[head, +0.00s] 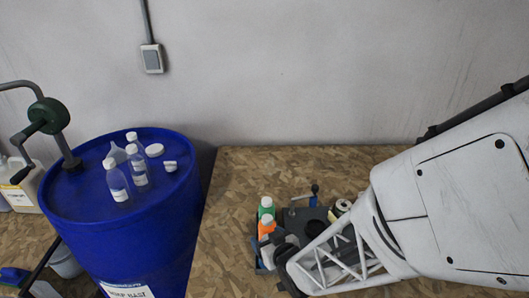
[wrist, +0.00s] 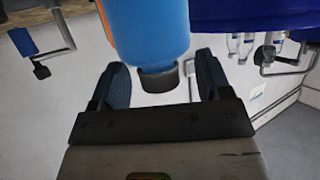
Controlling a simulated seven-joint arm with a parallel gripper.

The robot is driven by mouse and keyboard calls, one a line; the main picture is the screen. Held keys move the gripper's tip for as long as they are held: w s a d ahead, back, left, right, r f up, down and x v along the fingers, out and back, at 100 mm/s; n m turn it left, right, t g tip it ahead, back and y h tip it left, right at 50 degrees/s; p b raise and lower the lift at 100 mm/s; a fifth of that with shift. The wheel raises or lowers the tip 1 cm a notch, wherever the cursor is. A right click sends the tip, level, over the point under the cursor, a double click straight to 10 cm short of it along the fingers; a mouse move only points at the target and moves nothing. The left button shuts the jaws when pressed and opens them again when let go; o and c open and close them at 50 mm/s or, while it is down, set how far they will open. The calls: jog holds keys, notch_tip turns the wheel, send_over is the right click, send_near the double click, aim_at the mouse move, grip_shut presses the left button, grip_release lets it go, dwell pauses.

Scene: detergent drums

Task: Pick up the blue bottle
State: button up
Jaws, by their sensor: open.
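The blue bottle (wrist: 152,30) fills the upper middle of the wrist view, its dark cap (wrist: 159,79) toward my gripper. My gripper (wrist: 162,66) is open, with one dark finger on each side of the cap; the cap end lies between the fingers, and no clear contact shows. In the head view, my gripper (head: 281,252) is low over the wooden table, close beside an orange bottle (head: 266,226).
A green bottle (head: 266,206) stands behind the orange one. A dark tool (head: 313,196) and a pale roll (head: 341,207) are close by. A blue drum (head: 160,215) with several clear bottles and a hand pump (head: 48,115) stands left. The table's back (head: 300,165) is clear.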

jog(key=shift+w+a+f, duration=0.3)
jog(key=shift+w, duration=0.3)
jog(key=shift+c, duration=0.3)
jog(key=shift+s+f, duration=0.1)
grip_shut()
